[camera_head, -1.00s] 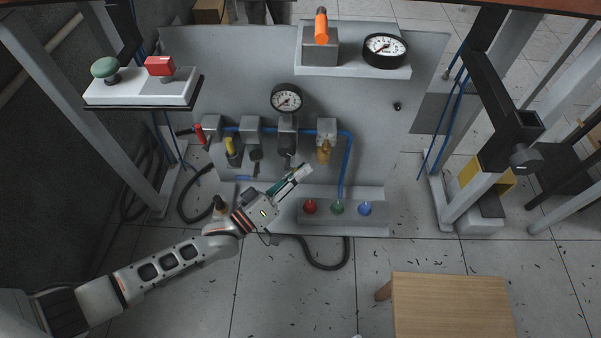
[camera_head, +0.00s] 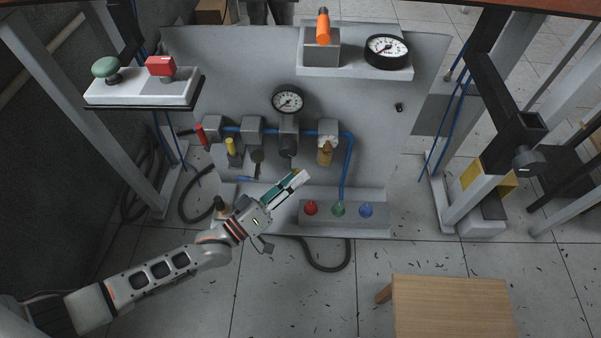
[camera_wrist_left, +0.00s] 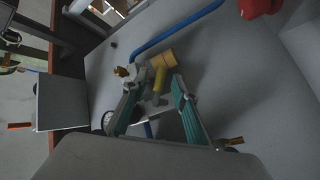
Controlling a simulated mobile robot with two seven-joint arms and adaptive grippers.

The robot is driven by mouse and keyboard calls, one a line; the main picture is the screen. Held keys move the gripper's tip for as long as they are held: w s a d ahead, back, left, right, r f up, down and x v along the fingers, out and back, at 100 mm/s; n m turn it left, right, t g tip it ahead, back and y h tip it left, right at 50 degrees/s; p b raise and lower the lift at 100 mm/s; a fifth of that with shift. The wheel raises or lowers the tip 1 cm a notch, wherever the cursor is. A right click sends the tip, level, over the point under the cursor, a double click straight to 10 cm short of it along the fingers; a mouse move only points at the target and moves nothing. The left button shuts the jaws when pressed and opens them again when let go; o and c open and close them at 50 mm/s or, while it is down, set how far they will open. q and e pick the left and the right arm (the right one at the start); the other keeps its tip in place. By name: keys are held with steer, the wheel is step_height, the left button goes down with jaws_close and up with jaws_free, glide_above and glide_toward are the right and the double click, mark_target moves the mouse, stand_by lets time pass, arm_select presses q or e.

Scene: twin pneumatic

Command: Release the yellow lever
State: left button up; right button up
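My left gripper (camera_head: 300,177) is to the right of the lever and lower, in front of the panel and apart from the lever. In the left wrist view its two teal fingers (camera_wrist_left: 155,84) are spread with nothing held between them. A brass fitting (camera_head: 325,152) hangs from the rightmost block; a brass-yellow part, seemingly this fitting, shows beyond the fingers in the wrist view (camera_wrist_left: 163,62). My right gripper is not in view.
A red lever (camera_head: 201,135) is left of the yellow one. A blue pipe (camera_head: 345,165) and a gauge (camera_head: 287,99) are close by. Red, green and blue buttons (camera_head: 338,208) sit low right of my gripper. A wooden stool (camera_head: 450,305) stands at front right.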

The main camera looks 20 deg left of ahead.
arm_select(q)
steer(key=v, duration=0.9)
steer(key=shift+s+a, duration=0.2)
steer(key=shift+s, duration=0.1)
